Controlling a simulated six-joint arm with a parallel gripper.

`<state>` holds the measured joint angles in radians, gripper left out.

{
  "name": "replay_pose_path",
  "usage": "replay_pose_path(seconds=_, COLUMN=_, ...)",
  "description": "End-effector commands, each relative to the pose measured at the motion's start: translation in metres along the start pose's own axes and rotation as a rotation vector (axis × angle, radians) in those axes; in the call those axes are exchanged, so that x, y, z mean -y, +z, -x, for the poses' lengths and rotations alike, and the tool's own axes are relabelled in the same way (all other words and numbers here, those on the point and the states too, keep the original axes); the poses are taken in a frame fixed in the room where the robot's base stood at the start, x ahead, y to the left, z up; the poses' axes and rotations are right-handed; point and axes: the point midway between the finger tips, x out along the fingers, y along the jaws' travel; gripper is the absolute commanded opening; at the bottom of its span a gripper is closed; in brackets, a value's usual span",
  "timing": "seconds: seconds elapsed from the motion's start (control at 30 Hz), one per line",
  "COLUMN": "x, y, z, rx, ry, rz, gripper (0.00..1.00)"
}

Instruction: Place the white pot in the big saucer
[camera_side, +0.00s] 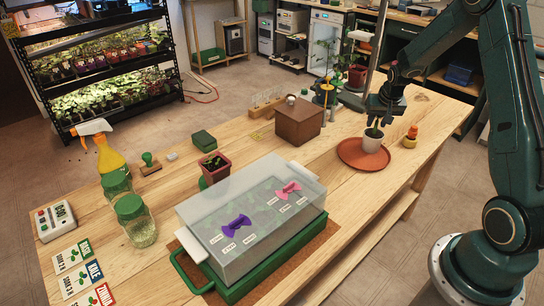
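A clear-lidded tray (252,215), a reddish potted seedling (215,168), jars and a spray bottle (108,155) fill the nearer left. Bare wood lies in front of the saucer.

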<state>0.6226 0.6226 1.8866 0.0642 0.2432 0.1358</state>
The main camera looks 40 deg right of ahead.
Motion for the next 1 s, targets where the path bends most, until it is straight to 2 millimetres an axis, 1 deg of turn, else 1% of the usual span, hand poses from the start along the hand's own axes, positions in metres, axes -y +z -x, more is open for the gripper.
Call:
replay_pose_path(seconds=0.27, x=0.000, y=-0.001, z=0.030, rx=-0.003, ry=0.000, rz=0.000, gripper=0.32)
replay_pose_path(seconds=0.7, x=0.000, y=-0.001, z=0.090, rx=-0.003, ry=0.000, rz=0.000, gripper=0.32)
replay_pose_path(seconds=0.9, x=0.000, y=0.000, z=0.109, rx=-0.001, ry=0.000, rz=0.000, gripper=0.32)
replay_pose_path(seconds=1.0, x=0.000, y=0.000, z=0.113, rx=0.000, ry=0.000, rz=0.000, gripper=0.32)
